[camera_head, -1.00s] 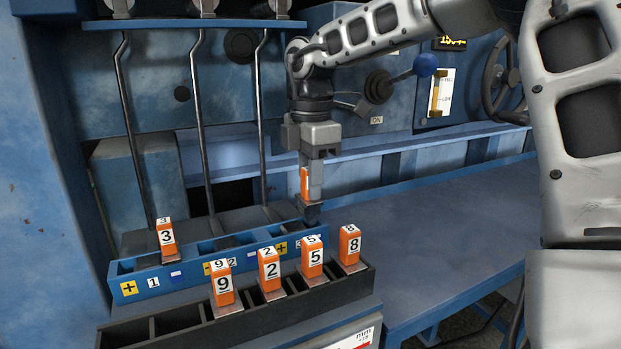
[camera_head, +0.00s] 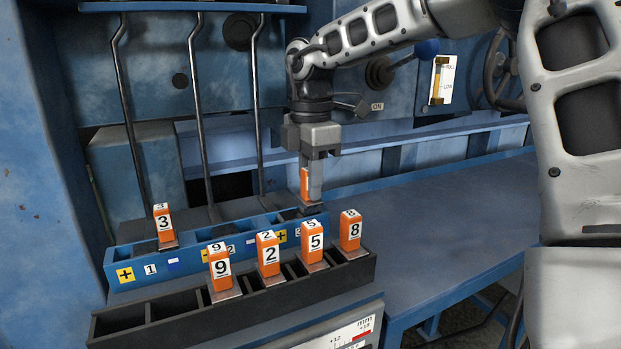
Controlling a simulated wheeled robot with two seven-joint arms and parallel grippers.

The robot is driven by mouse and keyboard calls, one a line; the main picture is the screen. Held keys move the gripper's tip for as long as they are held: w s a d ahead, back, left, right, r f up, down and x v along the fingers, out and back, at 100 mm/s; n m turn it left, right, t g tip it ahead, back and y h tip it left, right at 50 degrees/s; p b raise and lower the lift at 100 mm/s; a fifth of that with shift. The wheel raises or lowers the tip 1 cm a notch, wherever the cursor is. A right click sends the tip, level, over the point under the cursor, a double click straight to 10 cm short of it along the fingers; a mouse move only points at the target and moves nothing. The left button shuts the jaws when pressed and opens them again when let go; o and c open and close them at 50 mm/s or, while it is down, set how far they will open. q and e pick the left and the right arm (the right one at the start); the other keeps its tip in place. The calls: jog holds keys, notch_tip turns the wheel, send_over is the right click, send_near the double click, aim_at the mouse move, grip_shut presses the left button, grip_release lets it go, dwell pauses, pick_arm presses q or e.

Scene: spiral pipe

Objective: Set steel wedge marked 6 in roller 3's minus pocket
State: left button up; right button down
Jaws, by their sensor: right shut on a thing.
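My right gripper (camera_head: 312,190) is shut on an orange wedge (camera_head: 304,186), upright at the right end of the blue pocket tray (camera_head: 205,258). Its printed number is not visible. The lower end of the wedge is at the roller 3 pockets; the gripper hides how deep it sits. An orange wedge marked 3 (camera_head: 164,224) stands upright in a left pocket of the blue tray, near the blue mark beside label 1. My left gripper is not in view.
A dark rack (camera_head: 180,322) in front holds wedges marked 9 (camera_head: 220,268), 2 (camera_head: 268,253), 5 (camera_head: 313,242) and 8 (camera_head: 350,230). Its left slots are empty. Bent steel rods (camera_head: 196,120) rise behind the blue tray. The blue bench (camera_head: 440,220) to the right is clear.

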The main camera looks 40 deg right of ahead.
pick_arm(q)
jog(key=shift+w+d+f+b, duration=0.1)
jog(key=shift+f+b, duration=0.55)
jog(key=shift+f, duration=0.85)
pick_arm(e)
jog(key=shift+f, duration=1.05)
jog(key=c, duration=1.2)
grip_release()
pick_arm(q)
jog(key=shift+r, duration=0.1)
pick_arm(e)
jog(key=shift+r, duration=0.1)
pick_arm(q)
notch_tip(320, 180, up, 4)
jog(key=p, duration=0.2)
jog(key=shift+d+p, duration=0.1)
jog(key=shift+p, duration=0.2)
pick_arm(e)
notch_tip(320, 180, up, 16)
jog(key=shift+r, duration=0.15)
